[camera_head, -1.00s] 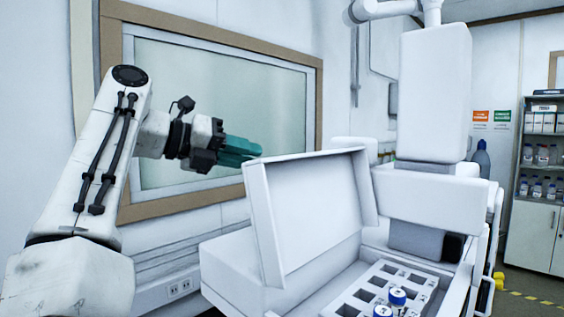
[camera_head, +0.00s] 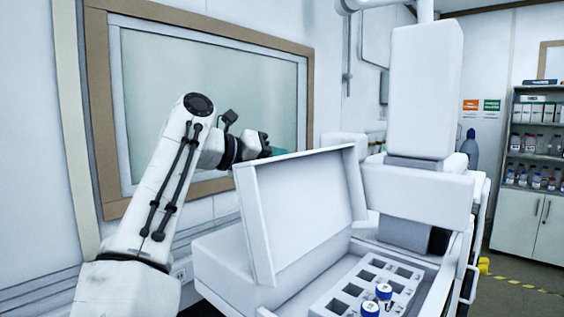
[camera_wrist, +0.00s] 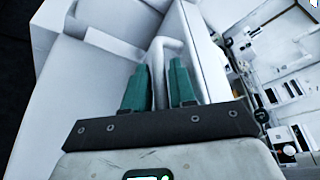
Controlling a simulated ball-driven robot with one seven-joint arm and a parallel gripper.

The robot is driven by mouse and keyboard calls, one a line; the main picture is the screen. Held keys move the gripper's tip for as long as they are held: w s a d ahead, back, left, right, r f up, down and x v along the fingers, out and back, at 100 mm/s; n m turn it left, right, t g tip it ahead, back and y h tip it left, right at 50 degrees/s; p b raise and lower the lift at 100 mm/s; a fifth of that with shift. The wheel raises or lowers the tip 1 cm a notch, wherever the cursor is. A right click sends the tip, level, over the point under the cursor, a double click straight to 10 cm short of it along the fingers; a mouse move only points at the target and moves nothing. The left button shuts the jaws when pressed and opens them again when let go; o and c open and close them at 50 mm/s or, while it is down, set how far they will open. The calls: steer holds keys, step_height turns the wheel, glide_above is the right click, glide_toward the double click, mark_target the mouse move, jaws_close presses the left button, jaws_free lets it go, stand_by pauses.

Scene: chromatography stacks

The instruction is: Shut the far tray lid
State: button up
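A white tray lid (camera_head: 300,212) stands raised and tilted back on its tray (camera_head: 328,283); it is the only lid I can make out. In the head view my gripper (camera_head: 264,146) is at the lid's upper left corner, mostly hidden behind my arm and the lid, with a little teal finger showing. In the wrist view the two teal fingers of my gripper (camera_wrist: 158,85) are apart, with a pale narrow edge or loop beyond the gap. White panels surround the fingers. I cannot tell whether a finger touches the lid.
A white rack (camera_head: 358,290) with blue-capped vials (camera_head: 384,291) sits in the open tray. A tall white instrument column (camera_head: 425,95) stands behind the tray to the right. A framed window (camera_head: 210,95) is on the wall behind my arm. A bottle shelf (camera_head: 540,150) stands far right.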

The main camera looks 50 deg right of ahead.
steer(key=shift+c, duration=0.5)
jaws_close()
